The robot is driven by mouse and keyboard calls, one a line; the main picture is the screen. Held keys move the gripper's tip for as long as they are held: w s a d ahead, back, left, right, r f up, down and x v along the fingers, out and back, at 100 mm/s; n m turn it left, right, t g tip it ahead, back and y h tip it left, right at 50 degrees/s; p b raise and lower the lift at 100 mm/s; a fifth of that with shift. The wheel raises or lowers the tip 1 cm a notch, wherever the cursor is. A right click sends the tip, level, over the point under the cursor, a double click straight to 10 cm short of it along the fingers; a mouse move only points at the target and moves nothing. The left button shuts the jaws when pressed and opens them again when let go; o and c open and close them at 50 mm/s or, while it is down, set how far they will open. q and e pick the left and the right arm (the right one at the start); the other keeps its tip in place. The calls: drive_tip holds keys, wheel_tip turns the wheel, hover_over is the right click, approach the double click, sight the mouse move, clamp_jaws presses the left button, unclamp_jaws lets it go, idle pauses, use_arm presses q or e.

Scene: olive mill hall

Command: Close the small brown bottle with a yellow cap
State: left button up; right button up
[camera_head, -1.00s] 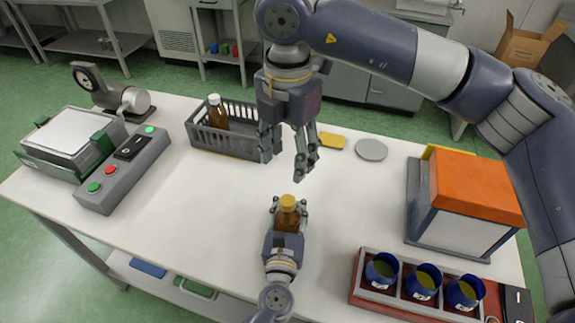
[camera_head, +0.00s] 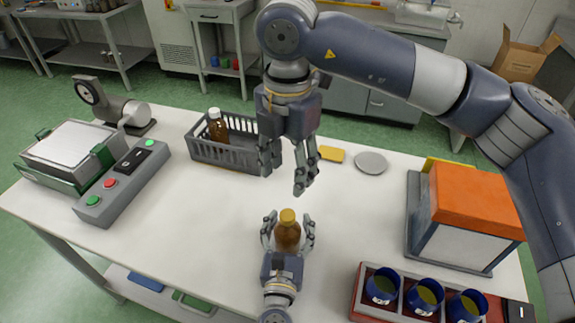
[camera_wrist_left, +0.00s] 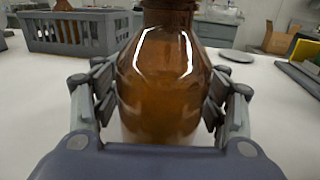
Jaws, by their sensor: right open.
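The small brown bottle (camera_head: 287,237) stands upright near the front middle of the table, with the yellow cap (camera_head: 287,215) sitting on its neck. Whether the cap is tight cannot be told. My left gripper (camera_head: 288,228) is open, its fingers on either side of the bottle with small gaps. In the left wrist view the bottle's brown body (camera_wrist_left: 160,90) fills the space between the finger pads; its cap is out of frame. My right gripper (camera_head: 285,180) is open and empty, pointing down above and behind the bottle, clear of the cap.
A grey crate (camera_head: 232,162) holding a white-capped brown bottle (camera_head: 217,128) stands at the back. A button box (camera_head: 122,182) is left. An orange-topped box (camera_head: 475,200) and a red rack with blue cups (camera_head: 382,286) are right. A grey disc (camera_head: 371,162) lies behind.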

sight(286, 249)
use_arm(q)
drive_tip(key=s, duration=0.3)
drive_tip(key=s+a, duration=0.1)
drive_tip(key=s, duration=0.6)
drive_tip(key=shift+s+a, duration=0.15)
drive_tip(key=shift+s, duration=0.1)
drive_tip(key=shift+r, duration=0.1)
